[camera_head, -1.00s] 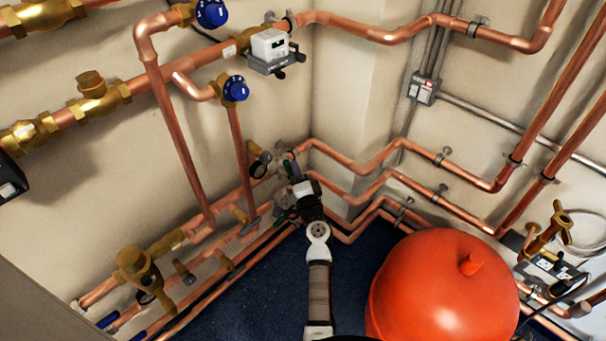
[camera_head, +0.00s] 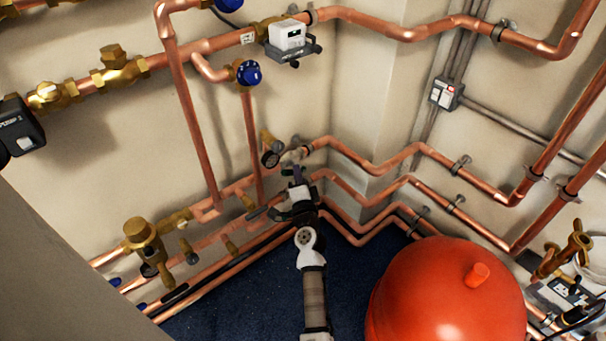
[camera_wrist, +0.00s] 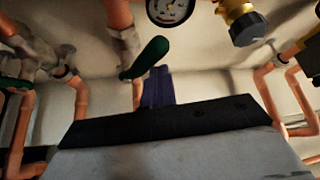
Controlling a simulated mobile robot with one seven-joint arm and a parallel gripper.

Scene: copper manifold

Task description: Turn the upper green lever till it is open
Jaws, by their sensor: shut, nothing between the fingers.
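In the wrist view a green lever (camera_wrist: 147,58) slants up to the right from a fitting on a copper pipe. The blue-purple fingers of my gripper (camera_wrist: 158,86) are shut and empty, just below and right of this lever. I cannot tell whether they touch it. A second green lever (camera_wrist: 14,84) shows at the left edge of the wrist view, partly cut off. In the head view my gripper (camera_head: 297,173) is among the valves by the wall corner. The levers are small and mostly hidden there.
A round gauge (camera_wrist: 170,9) and a brass valve (camera_wrist: 243,20) sit above my fingers in the wrist view. Copper pipes (camera_head: 345,187) run close on both sides. A large red tank (camera_head: 447,295) stands right of my arm. Dark blue floor (camera_head: 235,305) is clear to the left.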

